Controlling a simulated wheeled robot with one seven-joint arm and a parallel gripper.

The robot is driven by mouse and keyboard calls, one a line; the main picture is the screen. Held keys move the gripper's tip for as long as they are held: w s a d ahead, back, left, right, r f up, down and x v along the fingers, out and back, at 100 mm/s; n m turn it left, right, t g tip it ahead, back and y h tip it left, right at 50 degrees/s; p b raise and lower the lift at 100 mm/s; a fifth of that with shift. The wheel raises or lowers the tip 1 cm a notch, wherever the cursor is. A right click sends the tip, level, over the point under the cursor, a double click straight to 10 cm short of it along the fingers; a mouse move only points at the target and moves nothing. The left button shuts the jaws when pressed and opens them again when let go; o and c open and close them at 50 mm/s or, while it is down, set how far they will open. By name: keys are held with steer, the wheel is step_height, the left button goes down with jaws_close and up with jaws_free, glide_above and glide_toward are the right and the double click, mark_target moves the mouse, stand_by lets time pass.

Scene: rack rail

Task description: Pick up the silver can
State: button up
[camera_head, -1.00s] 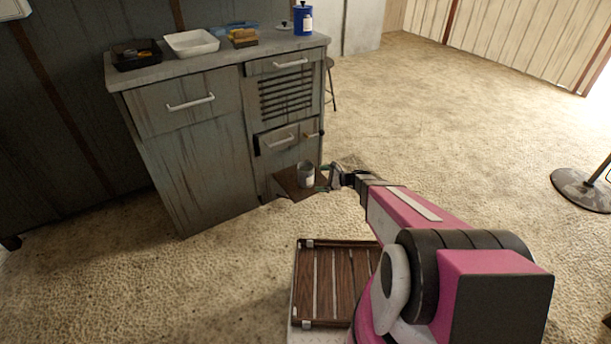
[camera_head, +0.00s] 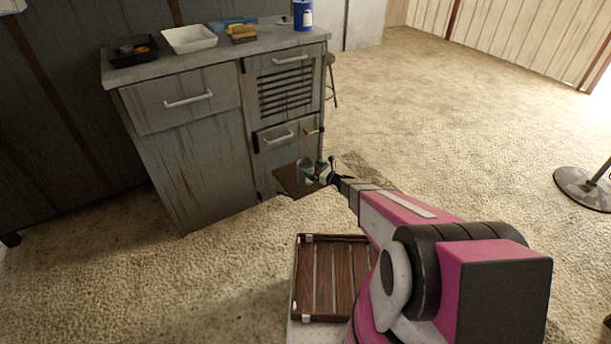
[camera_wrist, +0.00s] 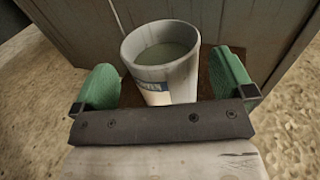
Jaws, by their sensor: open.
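The silver can (camera_head: 305,169) stands upright on a small brown shelf (camera_head: 287,183) at the front of the grey cabinet. In the wrist view the silver can (camera_wrist: 160,62) is open at the top, with a blue and white label low on its near side. My gripper (camera_head: 318,170) is at the can. In the wrist view my gripper (camera_wrist: 162,84) is open, with one green finger pad to the left of the can and one to the right. The can's base is partly hidden by the gripper's dark bar.
The grey cabinet (camera_head: 195,160) rises right behind the shelf, with drawer handles sticking out. On its top are a black tray (camera_head: 133,51), a white tray (camera_head: 190,40), sponges (camera_head: 243,34) and a blue canister (camera_head: 303,16). Open floor (camera_head: 440,120) lies to the right.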

mark_target(299, 162)
steer(key=x, duration=0.5)
steer(key=shift+w, duration=0.1)
steer(key=shift+r, duration=0.15)
steer(key=c, duration=1.7)
